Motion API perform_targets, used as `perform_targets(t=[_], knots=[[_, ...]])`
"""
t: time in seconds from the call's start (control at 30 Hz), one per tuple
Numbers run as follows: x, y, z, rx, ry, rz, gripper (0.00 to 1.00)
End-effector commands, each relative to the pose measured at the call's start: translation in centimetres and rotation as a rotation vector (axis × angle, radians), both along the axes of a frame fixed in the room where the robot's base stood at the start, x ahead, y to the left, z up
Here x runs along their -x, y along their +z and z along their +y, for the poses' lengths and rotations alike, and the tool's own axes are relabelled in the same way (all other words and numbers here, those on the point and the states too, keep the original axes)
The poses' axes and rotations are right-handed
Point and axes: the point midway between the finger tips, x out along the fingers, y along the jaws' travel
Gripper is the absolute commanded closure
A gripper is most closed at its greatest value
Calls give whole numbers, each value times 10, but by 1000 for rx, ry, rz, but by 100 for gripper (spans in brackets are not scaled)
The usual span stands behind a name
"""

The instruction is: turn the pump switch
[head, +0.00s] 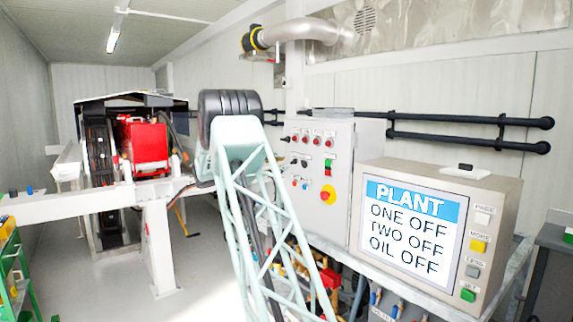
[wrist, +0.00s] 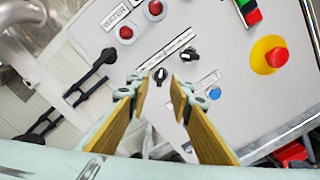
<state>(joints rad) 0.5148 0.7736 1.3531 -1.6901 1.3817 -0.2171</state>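The grey control panel (head: 345,165) carries small black rotary switches, and I cannot tell from the labels which is the pump switch. In the wrist view one black switch (wrist: 160,75) shows in the gap between the fingertips, and a second black switch (wrist: 189,54) is to its upper right. My gripper (wrist: 161,82) is open, with its two yellow-brown fingers apart and nothing held. The fingertips point at the panel; whether they reach the first switch's depth is unclear. In the head view I cannot make out my gripper.
The panel also has a red-and-yellow emergency stop (wrist: 270,55), a blue button (wrist: 214,93), a red lamp (wrist: 126,33) and a green button (wrist: 254,17). In the head view a PLANT display (head: 408,225) stands right of the panel. A silver pipe (head: 305,32) runs above.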

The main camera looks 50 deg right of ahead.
Motion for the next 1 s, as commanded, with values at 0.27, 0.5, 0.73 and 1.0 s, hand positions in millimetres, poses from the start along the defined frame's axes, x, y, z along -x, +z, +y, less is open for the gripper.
perform_targets(t=[0.27, 0.5, 0.73, 1.0], knots=[[-12, 0, 40, 0, 1, 1, 80], [-20, -1, 66, 0, 0, 1, 80], [-23, -1, 76, 0, 0, 1, 80], [-23, 0, 77, -1, -1, 1, 80]])
